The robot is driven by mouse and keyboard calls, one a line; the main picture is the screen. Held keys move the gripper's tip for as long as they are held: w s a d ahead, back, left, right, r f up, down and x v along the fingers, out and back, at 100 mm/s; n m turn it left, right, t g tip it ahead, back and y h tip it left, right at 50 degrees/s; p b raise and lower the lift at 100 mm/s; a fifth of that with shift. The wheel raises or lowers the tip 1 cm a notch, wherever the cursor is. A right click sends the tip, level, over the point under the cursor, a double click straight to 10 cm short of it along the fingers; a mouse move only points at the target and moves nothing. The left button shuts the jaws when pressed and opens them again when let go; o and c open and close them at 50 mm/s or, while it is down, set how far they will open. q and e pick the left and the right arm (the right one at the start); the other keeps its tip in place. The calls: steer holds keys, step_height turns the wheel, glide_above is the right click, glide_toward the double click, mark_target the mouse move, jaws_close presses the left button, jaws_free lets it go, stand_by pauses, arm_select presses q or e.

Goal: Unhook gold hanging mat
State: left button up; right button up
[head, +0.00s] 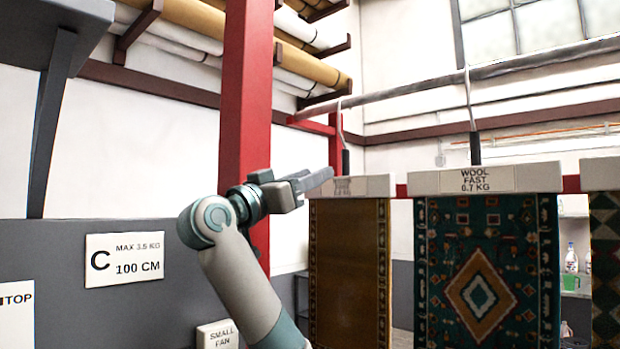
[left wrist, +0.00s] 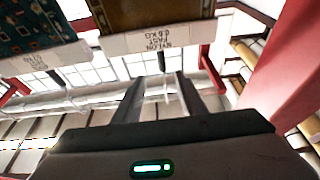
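The gold mat (head: 345,275) hangs from a white header bar (head: 375,186) in the head view, left of the other mats. A hook with a black stem (head: 346,161) rises from the bar to the grey rail. My left gripper (head: 322,179) is just left of the stem, near the bar's top left end. In the left wrist view the gold mat (left wrist: 150,12) and its bar (left wrist: 160,39) appear upside down. There my left gripper's fingers (left wrist: 162,84) are apart with nothing gripped; the stem (left wrist: 161,62) shows beyond them. My right gripper is out of view.
A green patterned mat (head: 485,275) marked wool hangs close to the right, with another at the right edge. A red post (head: 243,110) stands behind my left arm. The rail (head: 420,90) runs above. A sign marked C (head: 124,259) is at the left.

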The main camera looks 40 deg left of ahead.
mark_target(343, 163)
arm_select(q)
steer(key=shift+a+p+x, duration=0.1)
steer(key=shift+p+x, duration=1.25)
steer(key=shift+x, duration=0.7)
steer(key=shift+a+p+x, duration=0.15)
steer(key=shift+p+x, duration=1.2)
steer(key=shift+x, duration=0.7)
steer(key=shift+f+p+x, duration=0.1)
steer(key=shift+p+x, duration=0.25)
steer(key=shift+x, duration=0.95)
steer(key=shift+f+p+x, duration=0.15)
steer(key=shift+p+x, duration=0.15)
steer(key=shift+x, duration=0.95)
steer(key=shift+w, duration=0.15)
jaws_close()
steer(key=shift+r, duration=0.3)
